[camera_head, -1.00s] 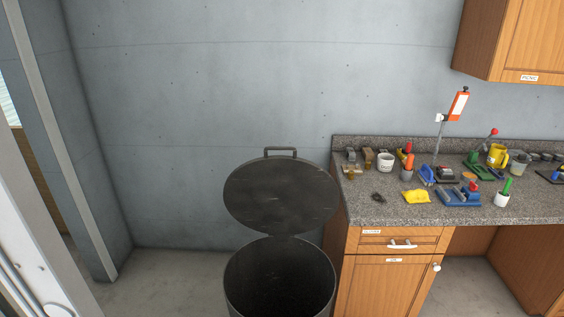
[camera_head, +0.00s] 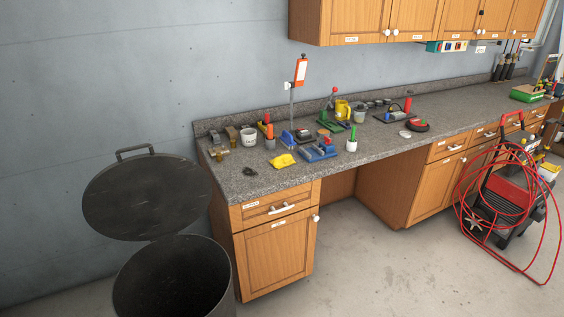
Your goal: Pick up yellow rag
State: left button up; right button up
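The yellow rag (camera_head: 283,161) lies crumpled on the speckled grey countertop (camera_head: 245,186), close to its front edge at the left part of the bench. A blue tool tray (camera_head: 318,153) is just to its right, and a small dark coil (camera_head: 250,171) lies to its left. Nothing covers the rag. Neither of my grippers shows in the head view.
An open round metal bin (camera_head: 172,285) with raised lid (camera_head: 146,196) stands left of the bench. A pressure washer with red hose (camera_head: 511,205) stands at the right. Wall cabinets (camera_head: 390,20) hang above. The floor (camera_head: 340,270) in front is clear.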

aim_at(284, 160)
jog(key=u, duration=0.2)
jog(key=i+l+u, duration=0.3)
jog(key=i+u, duration=0.15)
jog(key=i+l+u, duration=0.45)
jog(key=k, duration=0.1)
